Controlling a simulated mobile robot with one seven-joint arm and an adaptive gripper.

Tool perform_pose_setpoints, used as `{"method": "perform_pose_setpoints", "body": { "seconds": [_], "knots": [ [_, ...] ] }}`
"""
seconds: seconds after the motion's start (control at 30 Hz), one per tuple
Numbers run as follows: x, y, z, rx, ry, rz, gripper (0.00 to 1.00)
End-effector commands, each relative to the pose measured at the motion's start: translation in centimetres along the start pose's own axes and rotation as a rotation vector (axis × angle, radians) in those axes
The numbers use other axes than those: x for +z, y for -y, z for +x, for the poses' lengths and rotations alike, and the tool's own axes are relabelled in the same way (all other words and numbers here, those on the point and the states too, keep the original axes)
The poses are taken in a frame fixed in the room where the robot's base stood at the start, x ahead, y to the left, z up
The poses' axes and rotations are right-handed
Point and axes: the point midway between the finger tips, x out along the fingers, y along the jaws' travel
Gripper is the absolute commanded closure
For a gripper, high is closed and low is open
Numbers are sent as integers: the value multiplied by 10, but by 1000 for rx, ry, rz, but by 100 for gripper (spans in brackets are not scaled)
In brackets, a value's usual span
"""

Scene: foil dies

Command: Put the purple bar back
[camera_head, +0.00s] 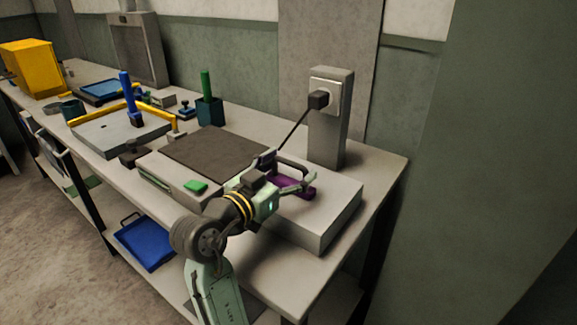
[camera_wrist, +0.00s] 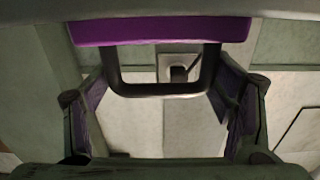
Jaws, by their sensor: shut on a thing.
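The purple bar (camera_head: 304,192) has a dark U-shaped handle (camera_wrist: 160,91) and is partly hidden by my gripper (camera_head: 288,178) in the head view. My gripper is shut on the bar's handle, one finger on each side of it. In the wrist view the purple bar (camera_wrist: 160,30) crosses the top of the picture, with the handle between my fingers. The bar is over the pale block (camera_head: 336,215) at the right end of the bench machine. I cannot tell whether it touches the block.
A grey post with a plug (camera_head: 328,125) stands just behind the block, and a cable runs from it. A dark flat plate (camera_head: 214,155) lies to the left, with a green button (camera_head: 196,186) in front. Farther left are a blue-handled tool (camera_head: 130,95) and a green-handled one (camera_head: 207,90).

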Motion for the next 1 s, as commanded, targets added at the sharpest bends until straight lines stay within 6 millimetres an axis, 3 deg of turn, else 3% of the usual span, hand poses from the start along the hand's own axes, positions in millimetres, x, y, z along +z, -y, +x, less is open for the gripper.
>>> {"method": "perform_pose_setpoints", "body": {
  "seconds": [0.27, 0.3, 0.5, 0.6, 1.0],
  "knots": [
    [3, 0, 0, 0, -2, 2, 65],
    [4, 0, 0, 0, -1, 1, 23],
    [3, 0, 0, 0, 0, 1, 10],
    [3, 0, 0, 0, 0, 1, 4],
    [-3, 0, 0, 0, -1, 1, 4]
  ]
}}
